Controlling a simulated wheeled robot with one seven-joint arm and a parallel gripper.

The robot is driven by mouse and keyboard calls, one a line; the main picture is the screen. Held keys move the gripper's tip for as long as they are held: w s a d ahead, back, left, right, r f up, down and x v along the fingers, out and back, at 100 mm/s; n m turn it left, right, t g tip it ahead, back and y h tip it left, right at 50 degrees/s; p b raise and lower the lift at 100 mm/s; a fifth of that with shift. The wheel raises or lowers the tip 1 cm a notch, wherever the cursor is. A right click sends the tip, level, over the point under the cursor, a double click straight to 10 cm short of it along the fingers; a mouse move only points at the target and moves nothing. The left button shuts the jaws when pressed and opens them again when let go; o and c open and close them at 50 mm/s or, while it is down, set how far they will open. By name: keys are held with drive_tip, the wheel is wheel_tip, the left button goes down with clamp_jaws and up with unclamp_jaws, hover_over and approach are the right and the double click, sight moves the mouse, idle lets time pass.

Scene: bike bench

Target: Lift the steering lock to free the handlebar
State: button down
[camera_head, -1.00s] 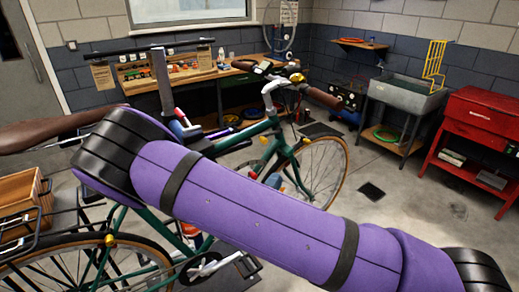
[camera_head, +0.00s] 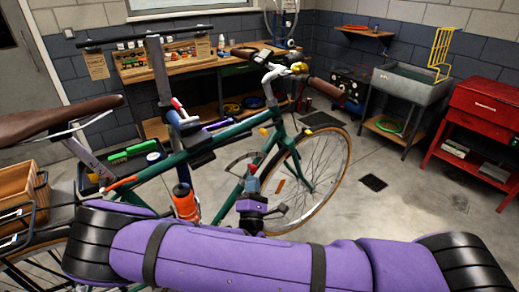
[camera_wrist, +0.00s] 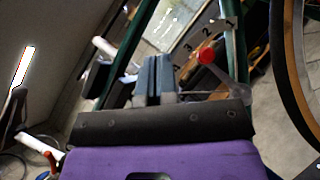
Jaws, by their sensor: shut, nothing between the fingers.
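The green bike's handlebar (camera_head: 326,90) is at the upper middle of the head view, with a brown grip and silver stem. My gripper (camera_head: 250,186) points up in front of the bike's frame, below the handlebar. In the wrist view its two grey fingers (camera_wrist: 153,78) are together and hold nothing. Just right of the fingertips is a grey lever with a red ball knob (camera_wrist: 206,57), apart from them. A plate marked 3, 2, 1 (camera_wrist: 206,34) lies behind it. I cannot tell for sure whether this lever is the steering lock.
The green frame (camera_head: 222,136) and front wheel (camera_head: 322,165) are close around my gripper. A grey stand post (camera_head: 158,70) rises at the left. A workbench (camera_head: 190,68) is behind; a red cabinet (camera_head: 485,110) is at right. The floor at right is mostly free.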

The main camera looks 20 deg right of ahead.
drive_tip(key=s+d+r+x, duration=0.1)
drive_tip(key=d+x, duration=0.1)
drive_tip(key=x, duration=1)
drive_tip(key=shift+r, duration=0.45)
drive_tip(key=shift+d, duration=0.15)
drive_tip(key=shift+r, duration=0.1)
drive_tip(key=shift+r+m+g+h, duration=0.2)
drive_tip(key=shift+m+g+h, duration=0.1)
drive_tip(key=shift+m, duration=0.1)
